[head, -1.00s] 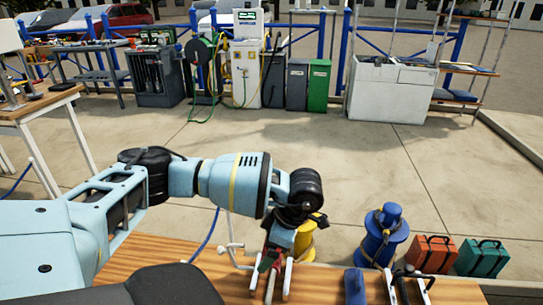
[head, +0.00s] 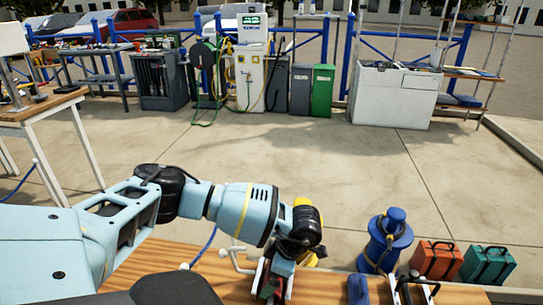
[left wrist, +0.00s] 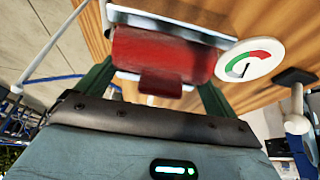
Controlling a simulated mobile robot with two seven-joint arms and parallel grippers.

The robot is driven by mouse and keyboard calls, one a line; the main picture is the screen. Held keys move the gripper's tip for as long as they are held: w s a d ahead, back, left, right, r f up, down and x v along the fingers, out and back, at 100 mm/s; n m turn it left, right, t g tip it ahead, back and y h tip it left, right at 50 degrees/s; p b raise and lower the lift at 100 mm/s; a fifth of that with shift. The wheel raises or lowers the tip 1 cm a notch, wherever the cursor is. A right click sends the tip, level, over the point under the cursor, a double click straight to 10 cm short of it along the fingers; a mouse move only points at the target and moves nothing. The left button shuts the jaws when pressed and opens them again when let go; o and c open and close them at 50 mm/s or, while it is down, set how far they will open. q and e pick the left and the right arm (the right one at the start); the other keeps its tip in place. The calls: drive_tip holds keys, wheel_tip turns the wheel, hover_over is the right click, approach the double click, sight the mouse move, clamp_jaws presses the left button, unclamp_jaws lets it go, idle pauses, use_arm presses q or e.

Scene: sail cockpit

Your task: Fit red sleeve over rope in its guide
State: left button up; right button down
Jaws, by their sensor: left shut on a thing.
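My left gripper (left wrist: 158,88) is shut on the red sleeve (left wrist: 165,52), which sits between its dark green fingers in the left wrist view. In the head view my left gripper (head: 274,284) is low over the wooden bench, and only a bit of the red sleeve (head: 267,291) shows. A pale metal and white fixture (left wrist: 175,25) lies just beyond the sleeve. Whether they touch I cannot tell. A blue rope (head: 204,246) rises over the bench's far edge, left of the white bracket (head: 236,262). No rope can be made out at the sleeve.
A round dial (left wrist: 249,60) with red and green marks stands close right of the sleeve. On the bench (head: 170,255), a dark blue block (head: 357,289) lies right of my gripper. Beyond are a blue spool (head: 385,245), an orange case (head: 434,260) and a teal case (head: 487,265).

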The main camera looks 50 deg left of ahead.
use_arm(q)
drive_tip(key=shift+f, duration=0.55)
drive_tip(key=shift+f, duration=0.1)
drive_tip(key=o, duration=0.8)
drive_tip(key=v, duration=1.2)
drive_tip(key=shift+p, duration=0.3)
